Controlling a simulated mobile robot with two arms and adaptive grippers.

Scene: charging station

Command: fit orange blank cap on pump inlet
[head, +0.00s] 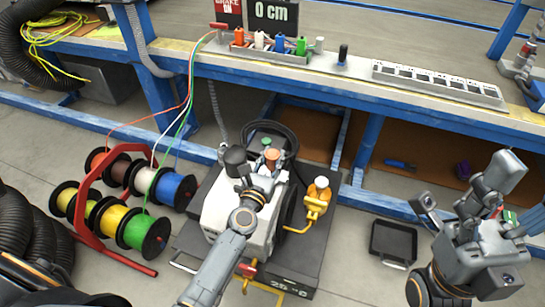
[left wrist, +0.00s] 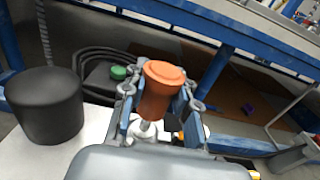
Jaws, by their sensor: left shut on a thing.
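The orange blank cap (left wrist: 161,85) is upright between the fingers of my left gripper (left wrist: 158,104) in the left wrist view, shut on it. A grey metal stem (left wrist: 148,128) shows just under the cap; whether the two touch is unclear. In the head view the cap (head: 272,156) and my left gripper (head: 268,172) are over the back of the white pump-like unit (head: 222,208). The pump inlet cannot be told apart for certain. My right arm is at the far right, away from the unit; its finger opening is unclear.
A black cylinder (left wrist: 45,105) stands left of the cap; a green cap (left wrist: 119,72) and black hose are behind. A yellow fitting (head: 318,195) is at right. Cable spools (head: 140,232) stand left. The blue-framed bench (head: 330,85) is behind. A black case (head: 393,243) lies on the floor.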

